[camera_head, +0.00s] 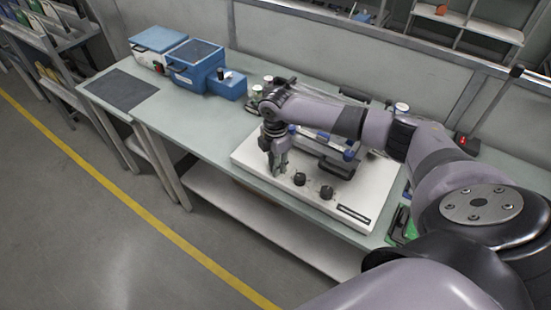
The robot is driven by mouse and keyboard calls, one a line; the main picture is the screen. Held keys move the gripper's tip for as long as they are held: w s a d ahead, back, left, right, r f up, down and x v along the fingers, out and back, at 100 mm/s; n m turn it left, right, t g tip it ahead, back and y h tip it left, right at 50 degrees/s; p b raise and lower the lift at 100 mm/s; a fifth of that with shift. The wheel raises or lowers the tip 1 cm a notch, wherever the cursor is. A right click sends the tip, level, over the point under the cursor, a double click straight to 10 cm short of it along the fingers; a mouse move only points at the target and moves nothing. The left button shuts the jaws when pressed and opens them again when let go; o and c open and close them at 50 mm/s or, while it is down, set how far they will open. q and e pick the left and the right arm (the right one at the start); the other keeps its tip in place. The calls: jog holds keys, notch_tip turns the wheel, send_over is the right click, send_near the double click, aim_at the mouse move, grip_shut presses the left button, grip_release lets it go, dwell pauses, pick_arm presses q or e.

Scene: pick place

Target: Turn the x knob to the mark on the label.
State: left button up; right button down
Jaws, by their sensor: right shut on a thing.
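A white panel box (252,160) lies on the workbench with a row of black knobs along its near side. Two knobs show clearly, a middle one (299,179) and a right one (327,192). My right gripper (278,171) points down at the left end of this row and is shut on a knob there, which its fingers mostly hide. The knob's letter and mark are too small to read. A dark label strip (354,214) is at the panel's right front corner. My left gripper is not in view.
Behind the gripper, my right arm passes over dark handles (337,167) and blue-capped parts (348,155) on the panel. Blue boxes (195,66) and a dark mat (122,90) are at the bench's left. A green item (400,222) is by the right edge.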

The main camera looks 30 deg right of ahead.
jog(key=n+p, duration=0.1)
jog(key=n, duration=0.1)
jog(key=shift+r+n, duration=0.1)
jog(key=shift+n, duration=0.3)
jog(key=n, duration=0.3)
jog(key=shift+n+p, duration=0.3)
jog(key=shift+p, duration=0.1)
jog(key=n, duration=0.3)
jog(key=shift+n, duration=2.1)
jog(key=c, duration=1.3)
grip_release()
